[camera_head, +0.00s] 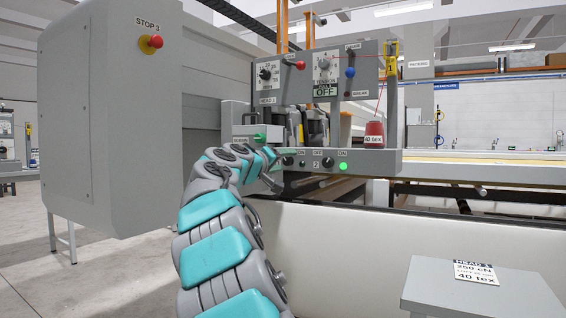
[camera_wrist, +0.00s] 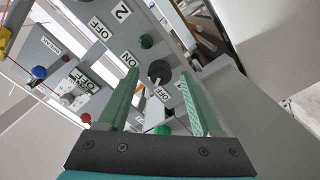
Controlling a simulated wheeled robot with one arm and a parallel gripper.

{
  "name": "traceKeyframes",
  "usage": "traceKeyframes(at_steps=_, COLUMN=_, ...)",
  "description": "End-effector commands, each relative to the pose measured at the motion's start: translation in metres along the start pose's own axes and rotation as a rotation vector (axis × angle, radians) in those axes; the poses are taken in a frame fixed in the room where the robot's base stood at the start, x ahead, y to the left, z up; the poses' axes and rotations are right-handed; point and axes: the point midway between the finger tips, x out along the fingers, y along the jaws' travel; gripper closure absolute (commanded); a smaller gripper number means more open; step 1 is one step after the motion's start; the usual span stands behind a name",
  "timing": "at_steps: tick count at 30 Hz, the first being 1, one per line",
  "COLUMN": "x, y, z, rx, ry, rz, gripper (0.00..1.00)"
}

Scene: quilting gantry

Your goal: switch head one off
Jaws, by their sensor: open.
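The head one switch is a round black knob (camera_wrist: 160,72) on the grey control panel (camera_head: 370,163), with ON and OFF labels beside it. A pale mark shows on its OFF side, but I cannot read its setting surely. A green lamp (camera_wrist: 147,41) near it looks dark, and it also looks dark in the head view (camera_head: 302,163). My gripper (camera_wrist: 159,78) is open, its green fingers on either side of the knob in the wrist view. I cannot tell whether they touch it. In the head view my arm hides part of this switch.
The head two switch (camera_head: 327,162) sits to the right, beside a lit green lamp (camera_head: 343,166). A red thread cone (camera_head: 374,135) stands on the panel ledge. A red stop button (camera_head: 155,41) is on the grey cabinet. A side table (camera_head: 480,295) holds a card.

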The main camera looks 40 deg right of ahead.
Motion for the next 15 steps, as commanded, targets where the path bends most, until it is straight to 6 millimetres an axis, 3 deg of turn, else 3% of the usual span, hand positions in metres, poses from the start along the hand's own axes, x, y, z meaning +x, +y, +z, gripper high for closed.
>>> traceKeyframes(at_steps=5, x=-0.012, y=0.0, z=0.0, rx=0.0, ry=0.001, rz=0.0, gripper=0.34)
traceKeyframes(at_steps=15, x=-0.062, y=0.0, z=0.0, rx=-0.001, ry=0.001, rz=0.001, gripper=0.34)
